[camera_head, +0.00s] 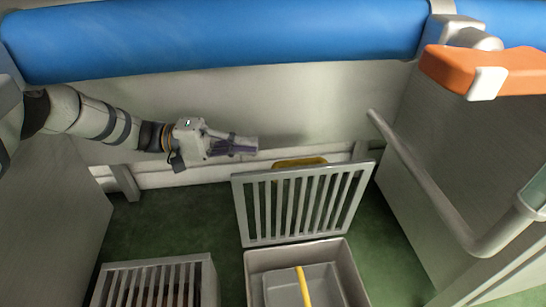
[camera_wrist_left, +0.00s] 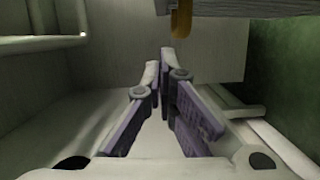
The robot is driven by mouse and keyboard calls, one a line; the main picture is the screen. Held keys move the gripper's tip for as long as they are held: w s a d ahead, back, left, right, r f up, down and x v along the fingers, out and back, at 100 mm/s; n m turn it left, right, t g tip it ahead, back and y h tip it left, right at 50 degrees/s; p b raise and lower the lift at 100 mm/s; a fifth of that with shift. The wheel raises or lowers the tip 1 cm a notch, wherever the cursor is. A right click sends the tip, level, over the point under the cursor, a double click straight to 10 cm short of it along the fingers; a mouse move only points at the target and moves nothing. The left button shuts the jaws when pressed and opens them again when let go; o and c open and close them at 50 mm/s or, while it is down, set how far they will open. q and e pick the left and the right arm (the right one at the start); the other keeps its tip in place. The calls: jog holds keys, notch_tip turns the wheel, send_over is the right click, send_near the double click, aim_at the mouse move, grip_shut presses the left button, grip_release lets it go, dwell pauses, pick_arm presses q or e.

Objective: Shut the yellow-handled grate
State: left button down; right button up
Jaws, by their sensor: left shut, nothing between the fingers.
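The grey slatted grate (camera_head: 240,205) stands open, nearly upright, at the back of a grey open bin (camera_head: 255,262) in the head view. Its yellow handle (camera_head: 300,161) shows just above and behind its top edge; in the left wrist view a yellow-orange handle (camera_wrist_left: 181,22) hangs at the top. My left gripper (camera_head: 255,146) is shut and empty, up and left of the handle and apart from it. Its closed fingers (camera_wrist_left: 160,62) also show in the left wrist view, just below the handle. My right gripper is not in view.
A second slatted grate (camera_head: 150,265) lies flat on a box at the lower left. A yellow strip (camera_head: 303,287) crosses inside the open bin. A thick blue pipe (camera_head: 220,40) runs overhead. A grey rail (camera_head: 415,165) and an orange block (camera_head: 450,68) are at the right.

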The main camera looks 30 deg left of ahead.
pick_arm(q)
jog(key=s+d, duration=0.2)
jog(key=d, duration=0.4)
jog(key=shift+f, duration=0.15)
